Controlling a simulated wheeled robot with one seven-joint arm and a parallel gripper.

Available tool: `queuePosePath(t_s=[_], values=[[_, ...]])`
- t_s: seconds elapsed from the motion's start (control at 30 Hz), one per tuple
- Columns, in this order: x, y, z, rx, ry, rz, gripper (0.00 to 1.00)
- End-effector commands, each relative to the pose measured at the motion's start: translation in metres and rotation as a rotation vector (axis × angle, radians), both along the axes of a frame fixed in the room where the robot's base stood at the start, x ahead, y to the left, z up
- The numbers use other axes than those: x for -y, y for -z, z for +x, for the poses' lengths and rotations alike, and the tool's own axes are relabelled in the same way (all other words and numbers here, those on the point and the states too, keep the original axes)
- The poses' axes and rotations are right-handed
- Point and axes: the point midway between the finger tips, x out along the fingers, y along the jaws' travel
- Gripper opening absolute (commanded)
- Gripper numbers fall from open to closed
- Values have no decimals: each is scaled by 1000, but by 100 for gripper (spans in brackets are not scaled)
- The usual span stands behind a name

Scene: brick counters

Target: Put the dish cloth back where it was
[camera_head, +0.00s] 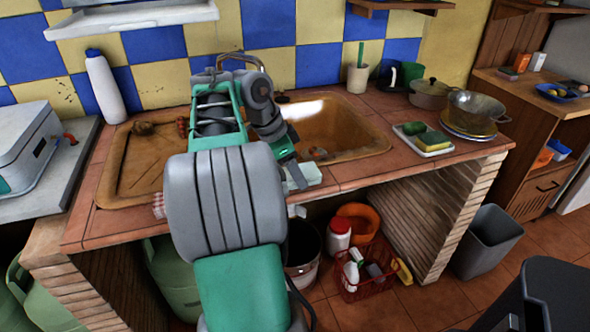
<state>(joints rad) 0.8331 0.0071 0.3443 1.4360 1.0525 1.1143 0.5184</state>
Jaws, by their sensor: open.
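My gripper (290,167) points down over the front edge of the brick counter, in front of the sink basin. It is open. A pale, whitish-green piece (305,176) lies at the counter edge right by the fingers. It may be a folded cloth, but I cannot tell, nor whether the fingers touch it. A red-and-white striped cloth (158,205) shows at the counter's front edge on the left. It looks like the dish cloth and is mostly hidden behind my arm.
The sink (345,135) is behind my gripper. A tray with sponges (428,142), a pot (430,94) and a metal colander (473,112) stand right. A white bottle (104,88) stands back left. A red basket (367,278) and grey bin (487,243) are on the floor.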

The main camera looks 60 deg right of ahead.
Motion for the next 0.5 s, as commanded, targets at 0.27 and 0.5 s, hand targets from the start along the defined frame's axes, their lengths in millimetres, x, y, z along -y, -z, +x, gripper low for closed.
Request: queuePosePath(t_s=[0.27,0.5], values=[[0,4,1,-9,-8,11,77],[-9,-45,12,-6,-10,6,77]])
